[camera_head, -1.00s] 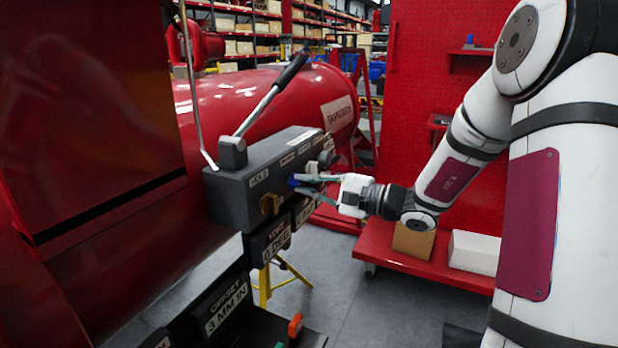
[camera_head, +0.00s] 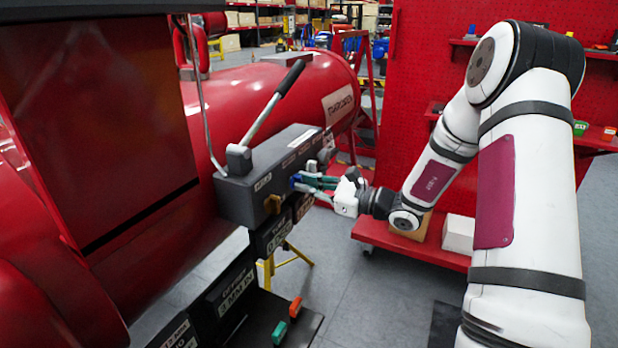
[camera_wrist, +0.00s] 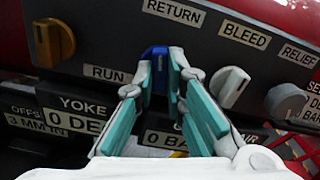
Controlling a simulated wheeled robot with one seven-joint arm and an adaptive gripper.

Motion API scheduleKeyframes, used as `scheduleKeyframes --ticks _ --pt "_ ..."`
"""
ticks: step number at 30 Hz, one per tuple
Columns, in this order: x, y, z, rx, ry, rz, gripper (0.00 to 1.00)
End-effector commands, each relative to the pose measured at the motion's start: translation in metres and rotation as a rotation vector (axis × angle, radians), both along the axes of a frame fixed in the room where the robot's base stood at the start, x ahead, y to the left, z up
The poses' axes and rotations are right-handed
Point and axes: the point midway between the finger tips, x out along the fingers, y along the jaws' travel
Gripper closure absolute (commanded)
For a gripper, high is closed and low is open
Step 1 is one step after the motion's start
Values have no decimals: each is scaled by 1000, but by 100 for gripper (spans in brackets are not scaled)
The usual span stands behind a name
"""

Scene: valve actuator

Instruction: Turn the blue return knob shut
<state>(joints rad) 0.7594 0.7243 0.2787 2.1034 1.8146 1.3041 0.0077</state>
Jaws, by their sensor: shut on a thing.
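The blue return knob (camera_wrist: 155,62) sits on the dark grey valve box (camera_head: 240,200), below the RETURN label in the wrist view. My gripper (camera_wrist: 160,80) is shut on the blue knob, with its teal-padded fingers on either side of it. In the head view my gripper (camera_head: 308,182) reaches the box front from the right, and the knob (camera_head: 295,180) shows as a small blue patch at the fingertips. The fingers hide part of the knob's sides.
A yellow-brown knob (camera_wrist: 53,42) is left of the blue one. A white knob (camera_wrist: 230,87) by BLEED and a grey knob (camera_wrist: 285,102) by RELIEF are to the right. A lever (camera_head: 275,100) rises from the box. Label plates (camera_wrist: 75,113) hang below.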

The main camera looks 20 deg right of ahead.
Motion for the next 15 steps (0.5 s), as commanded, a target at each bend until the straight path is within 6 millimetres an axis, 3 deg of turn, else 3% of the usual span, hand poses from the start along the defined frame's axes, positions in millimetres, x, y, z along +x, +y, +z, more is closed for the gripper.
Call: scheduleKeyframes --ticks 15 --pt "-1 0 -2 147 132 0 100"
